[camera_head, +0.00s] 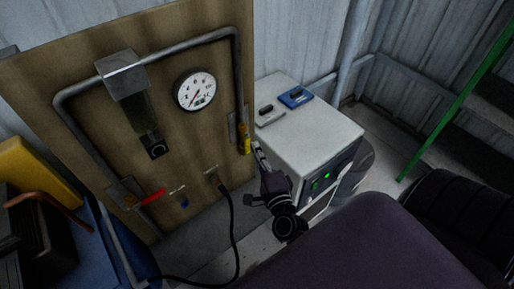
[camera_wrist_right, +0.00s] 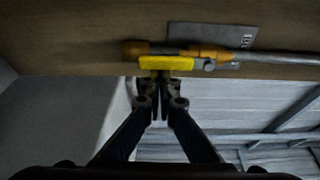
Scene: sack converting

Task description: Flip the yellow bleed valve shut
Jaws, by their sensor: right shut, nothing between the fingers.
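The yellow bleed valve (camera_head: 246,147) sits low on the grey pipe at the right side of the brown board. In the right wrist view its yellow handle (camera_wrist_right: 166,64) lies along the line of the pipe (camera_wrist_right: 275,58). My right gripper (camera_head: 258,152) reaches up to the valve from below right. In the right wrist view its fingers (camera_wrist_right: 160,84) are together and empty, with the tips right at the handle's edge. I cannot tell whether they touch it. My left gripper is not in view.
A round gauge (camera_head: 195,91) and a red lever (camera_head: 153,197) are on the board. A white cabinet (camera_head: 325,130) with a blue device (camera_head: 296,97) on top stands close to my right gripper. A black hose (camera_head: 233,235) hangs below the board.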

